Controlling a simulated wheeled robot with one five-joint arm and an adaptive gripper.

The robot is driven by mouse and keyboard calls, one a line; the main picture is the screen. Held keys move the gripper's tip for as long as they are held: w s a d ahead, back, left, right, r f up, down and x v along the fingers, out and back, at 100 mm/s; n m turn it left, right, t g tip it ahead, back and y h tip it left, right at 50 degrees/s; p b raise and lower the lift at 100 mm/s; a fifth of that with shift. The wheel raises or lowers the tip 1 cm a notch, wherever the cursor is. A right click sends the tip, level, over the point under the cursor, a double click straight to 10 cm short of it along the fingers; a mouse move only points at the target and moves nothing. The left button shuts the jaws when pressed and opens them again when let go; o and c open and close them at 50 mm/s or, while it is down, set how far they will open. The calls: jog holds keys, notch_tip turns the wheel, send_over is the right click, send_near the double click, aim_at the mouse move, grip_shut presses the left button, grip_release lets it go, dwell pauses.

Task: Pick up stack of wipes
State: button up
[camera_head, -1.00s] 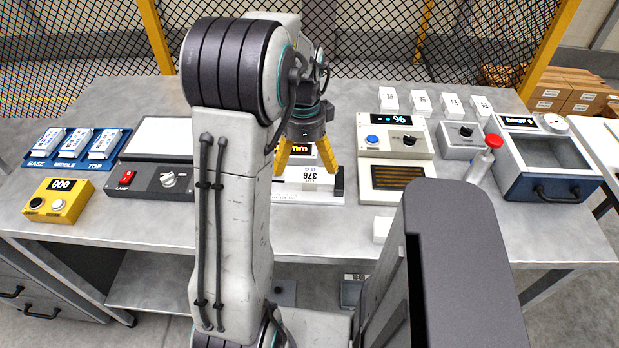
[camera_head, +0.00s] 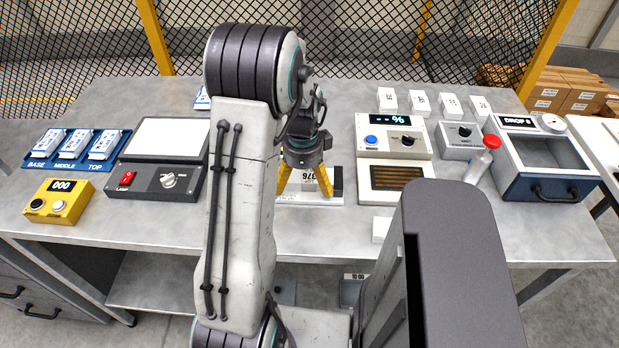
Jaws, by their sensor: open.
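No object is clearly readable as a stack of wipes. My gripper (camera_head: 304,186) points down with its yellow fingers apart, over a white item with a printed label (camera_head: 318,174) on a low white platform (camera_head: 310,199). The fingers stand on either side of the label; I cannot tell whether they touch anything. The gripper body hides the item's rear part. A small plain white block (camera_head: 380,230) lies near the table's front edge, partly hidden by my grey body part. A white and blue item (camera_head: 202,99) shows at the back, mostly hidden by my arm.
Left are a blue tray (camera_head: 40,166) labelled BASE, MIDDLE and TOP, a yellow counter box (camera_head: 58,202) and a lamp panel (camera_head: 158,180). Several white blocks (camera_head: 420,103) stand behind.

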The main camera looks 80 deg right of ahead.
jog(key=shift+f, duration=0.15)
jog(key=c, duration=1.3)
jog(key=shift+r, duration=0.2)
